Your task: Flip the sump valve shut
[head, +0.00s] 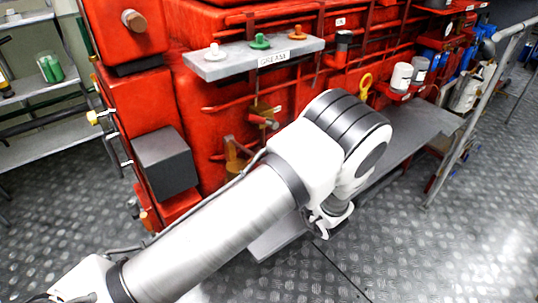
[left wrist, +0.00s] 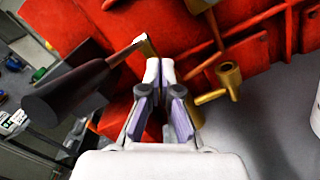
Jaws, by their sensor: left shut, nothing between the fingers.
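My left gripper (left wrist: 160,72) is shut and empty, its two fingertips together in the middle of the left wrist view. A brass fitting with a side spout (left wrist: 222,82) is just right of the fingertips, apart from them in the picture. A dark cylinder-shaped handle (left wrist: 68,92) with a pale metal end is on the left and slants up towards the fingertips. I cannot tell for sure which part is the sump valve. In the head view, brass valve parts (head: 262,115) show on the red engine's side, left of my arm's wrist; my arm covers the area below and behind it.
The red engine (head: 240,80) fills the back. A grey shelf labelled GREASE (head: 255,58) carries several coloured fittings. A dark box (head: 166,162) sticks out at lower left. A grey handrail (head: 468,130) stands right. The patterned metal floor (head: 440,255) is clear at front right.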

